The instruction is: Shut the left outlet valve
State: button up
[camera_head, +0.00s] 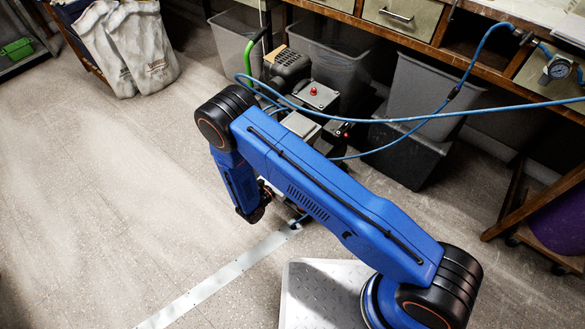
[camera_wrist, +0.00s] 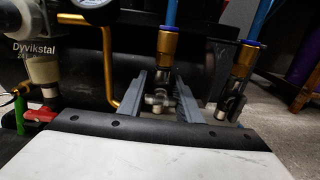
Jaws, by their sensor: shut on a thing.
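In the wrist view the left outlet valve (camera_wrist: 157,98) is a small metallic valve below a brass fitting (camera_wrist: 167,46) with a blue hose. My gripper (camera_wrist: 161,82) has one grey finger on each side of this valve and is shut on it. The exact contact with the handle is too small to make out. The right outlet valve (camera_wrist: 222,113) hangs below a second brass fitting (camera_wrist: 245,56), to the right of the fingers. In the head view my arm hides the valves and fingers. The compressor (camera_head: 316,97) stands on the floor beyond my arm.
A red lever (camera_wrist: 41,114), a gauge (camera_wrist: 96,6) and a curved brass pipe (camera_wrist: 108,68) are left of the fingers. Blue hoses (camera_head: 400,119) cross above the compressor. Grey bins (camera_head: 420,95) stand behind it. Open floor (camera_head: 110,190) lies to the left.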

jog(key=o, duration=0.8)
jog(key=shift+c, duration=0.2)
jog(key=shift+s+a, duration=0.1)
jog(key=v, duration=1.7)
